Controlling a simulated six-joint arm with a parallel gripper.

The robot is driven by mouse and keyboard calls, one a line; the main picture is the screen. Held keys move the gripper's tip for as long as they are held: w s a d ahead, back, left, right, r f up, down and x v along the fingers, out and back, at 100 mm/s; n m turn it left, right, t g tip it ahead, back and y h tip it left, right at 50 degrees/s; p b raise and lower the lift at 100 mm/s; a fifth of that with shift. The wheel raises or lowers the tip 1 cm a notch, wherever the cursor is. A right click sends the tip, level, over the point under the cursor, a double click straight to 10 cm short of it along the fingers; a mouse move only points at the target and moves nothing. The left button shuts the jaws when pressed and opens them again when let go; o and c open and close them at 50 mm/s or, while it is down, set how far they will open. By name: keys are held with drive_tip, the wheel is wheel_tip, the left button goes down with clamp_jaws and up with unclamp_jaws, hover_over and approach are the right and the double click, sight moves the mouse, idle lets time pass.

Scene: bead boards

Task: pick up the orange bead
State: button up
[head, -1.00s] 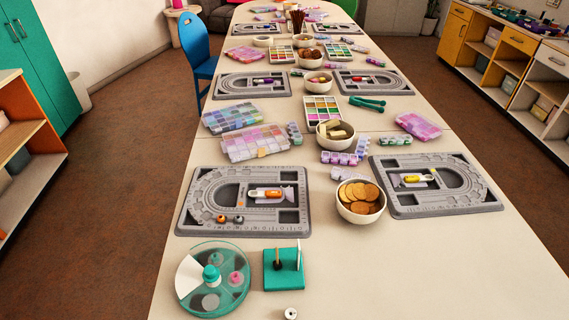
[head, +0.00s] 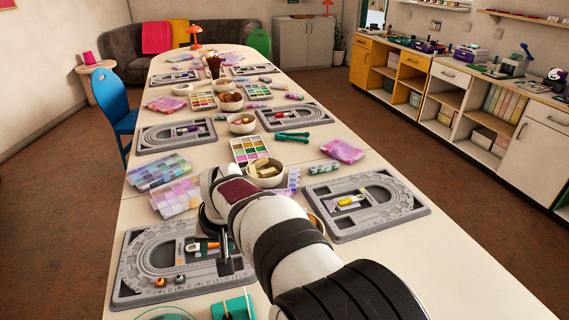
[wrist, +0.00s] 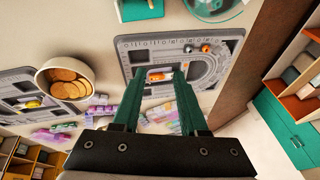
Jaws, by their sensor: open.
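The orange bead (head: 160,281) lies on the near-left grey bead board (head: 127,296), toward its front edge, with a dark bead (head: 180,278) just right of it. In the wrist view the orange bead (wrist: 206,48) sits on the board right of my fingers, with the dark bead (wrist: 188,48) between. My gripper (wrist: 159,78) is open and empty, its two green fingers apart above the board. In the head view my gripper (head: 224,252) hangs over the board's right part, right of the bead, and my arm hides some of the board.
An orange-handled tool (wrist: 160,76) lies in the board's recess, seen between my fingers. A bowl of round tan discs (wrist: 65,83) stands beside the board. A green stand (head: 232,308) is in front. A second board (head: 395,219) lies to the right.

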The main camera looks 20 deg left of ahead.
sight(160, 282)
drive_tip(key=s+a+f+n+y, duration=0.1)
drive_tip(key=s+a+f, duration=0.2)
drive_tip(key=a, duration=0.3)
drive_tip(key=s+a+f+n, duration=0.2)
drive_tip(key=s+a, duration=0.1)
drive_tip(key=a, duration=0.3)
drive_tip(key=x, duration=1.5)
drive_tip(key=shift+w+a+r, duration=0.1)
drive_tip(key=shift+a, duration=0.15)
drive_tip(key=shift+d, duration=0.1)
clamp_jaws()
